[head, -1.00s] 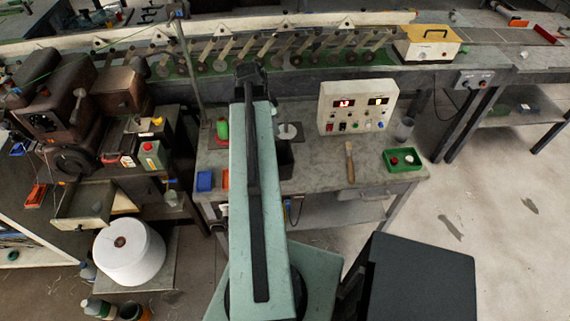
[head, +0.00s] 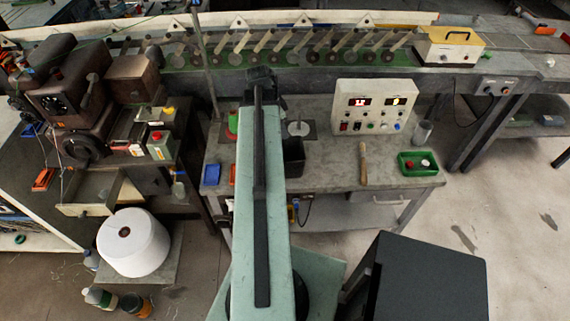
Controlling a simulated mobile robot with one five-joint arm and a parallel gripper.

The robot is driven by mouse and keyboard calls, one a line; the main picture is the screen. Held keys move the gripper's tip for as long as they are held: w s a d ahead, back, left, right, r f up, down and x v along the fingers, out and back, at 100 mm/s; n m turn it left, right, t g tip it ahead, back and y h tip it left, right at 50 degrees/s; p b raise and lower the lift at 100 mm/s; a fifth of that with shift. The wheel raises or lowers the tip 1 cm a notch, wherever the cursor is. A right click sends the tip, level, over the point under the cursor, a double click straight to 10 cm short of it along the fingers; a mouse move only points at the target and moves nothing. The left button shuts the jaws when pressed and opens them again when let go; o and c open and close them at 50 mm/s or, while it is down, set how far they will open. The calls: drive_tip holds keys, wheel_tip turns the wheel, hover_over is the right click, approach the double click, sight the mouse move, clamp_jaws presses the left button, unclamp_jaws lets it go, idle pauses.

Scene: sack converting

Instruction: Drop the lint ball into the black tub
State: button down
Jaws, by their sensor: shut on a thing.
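The black tub (head: 294,152) stands on the grey workbench just right of my arm, partly hidden behind it. My teal arm reaches forward over the bench, with a dark joint at its far end. My gripper's fingers cannot be made out; the arm covers what lies beyond and below that joint. The lint ball cannot be made out either.
The workbench (head: 335,168) also carries a control box (head: 372,114), a brush (head: 363,165), a green tray (head: 419,164), a clear jar (head: 422,133), a blue bin (head: 211,174) and a white disc (head: 299,128). Brown machinery stands left, above a white roll (head: 133,243).

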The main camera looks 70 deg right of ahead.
drive_tip(key=shift+f+b, duration=0.3)
drive_tip(key=shift+f, duration=0.55)
drive_tip(key=shift+r, duration=0.1)
drive_tip(key=c, duration=0.9)
unclamp_jaws()
drive_tip(key=shift+r, duration=0.15)
drive_tip(key=p+v, duration=0.7)
drive_tip(key=shift+r+p, duration=0.3)
drive_tip(key=shift+p, duration=0.05)
